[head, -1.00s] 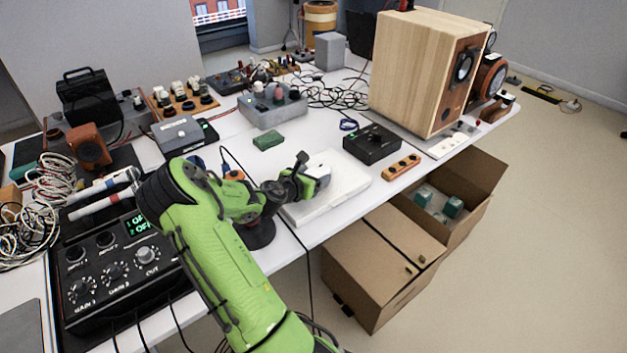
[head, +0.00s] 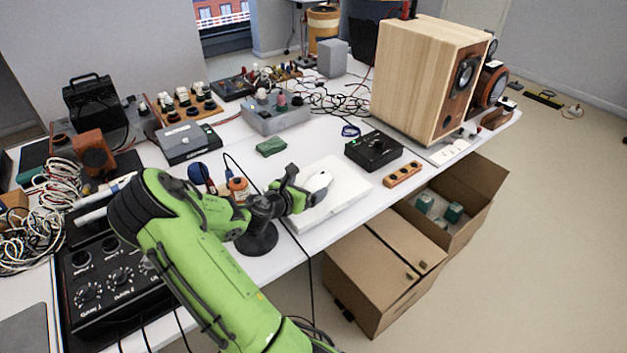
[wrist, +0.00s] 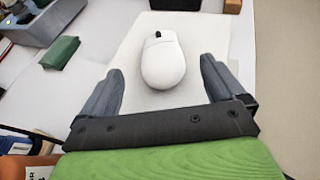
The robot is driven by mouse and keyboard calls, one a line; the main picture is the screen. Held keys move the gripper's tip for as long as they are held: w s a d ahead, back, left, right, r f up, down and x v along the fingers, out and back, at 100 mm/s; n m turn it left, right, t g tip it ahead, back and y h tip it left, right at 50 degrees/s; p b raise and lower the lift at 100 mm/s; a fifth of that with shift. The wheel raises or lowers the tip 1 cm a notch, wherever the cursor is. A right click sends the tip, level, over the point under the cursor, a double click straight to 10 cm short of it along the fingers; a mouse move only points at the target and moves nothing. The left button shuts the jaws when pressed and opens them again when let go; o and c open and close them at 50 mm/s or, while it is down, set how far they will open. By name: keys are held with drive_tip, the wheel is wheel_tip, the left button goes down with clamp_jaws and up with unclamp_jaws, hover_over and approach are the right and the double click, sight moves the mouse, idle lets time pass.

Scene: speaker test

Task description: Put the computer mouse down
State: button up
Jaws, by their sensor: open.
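The white computer mouse (wrist: 163,62) lies on a white flat board (wrist: 201,35) on the table. In the head view the mouse (head: 318,181) shows just past my gripper (head: 304,190), on the white board (head: 345,190). In the wrist view my gripper (wrist: 163,82) is open, with one grey finger on each side of the mouse's near end. Gaps show between the mouse and both fingers. The mouse's dark wheel points away from my gripper. My arm hides part of the table.
A green block (head: 271,147) lies behind the board. A black box (head: 374,150) and an orange strip (head: 403,174) are to the right. A wooden speaker (head: 420,80) stands behind them. Open cardboard boxes (head: 385,275) sit below the table edge. A dark cable hangs over the edge.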

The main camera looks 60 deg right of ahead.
drive_tip(key=p+v, duration=0.1)
drive_tip(key=v, duration=0.5)
drive_tip(key=shift+s+a+r, duration=0.1)
drive_tip(key=shift+a, duration=0.1)
drive_tip(key=w+a+r+m+t+y, duration=0.2)
drive_tip(key=a+m+y, duration=0.3)
drive_tip(key=a, duration=0.4)
drive_tip(key=w+a+r+m+t+y, duration=0.1)
drive_tip(key=a+r+m+t+y, duration=0.2)
drive_tip(key=a+m, duration=0.55)
drive_tip(key=s+a+r+m+y, duration=0.1)
drive_tip(key=s+a+r, duration=0.2)
drive_tip(key=a, duration=0.3)
drive_tip(key=s+a+r+m+t+y, duration=0.1)
drive_tip(key=s+a+r+y, duration=0.1)
drive_tip(key=a, duration=0.5)
drive_tip(key=s+a+r+m+y, duration=0.1)
drive_tip(key=s+a+r+y, duration=0.1)
drive_tip(key=s+a+r, duration=0.3)
drive_tip(key=shift+s+a+t, duration=0.25)
drive_tip(key=shift+a+t, duration=0.15)
drive_tip(key=shift+a, duration=0.25)
drive_tip(key=shift+m, duration=0.25)
